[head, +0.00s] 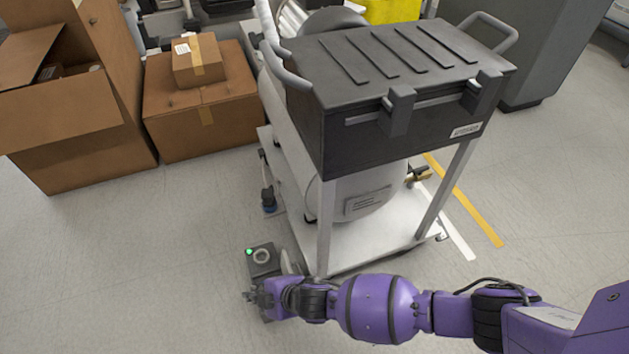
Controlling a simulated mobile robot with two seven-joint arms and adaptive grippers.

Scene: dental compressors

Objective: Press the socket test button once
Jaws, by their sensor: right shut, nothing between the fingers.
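A small dark grey box (260,272) with a lit green lamp (249,252) and a round light-ringed feature (262,256) on its upper face is low at the front left corner of the compressor cart. I take it to be the socket tester; which part is its button I cannot tell. My right gripper (254,297) is shut and empty at the lower part of this box and hides some of it. Whether it touches the box I cannot tell. My left gripper is not in view.
The compressor cart (345,258) with a dark toolbox-like top (400,60) stands right behind the box. Cardboard boxes (205,110) are at the back left. Grey floor on the left is clear. Yellow (465,205) and white floor stripes lie to the right.

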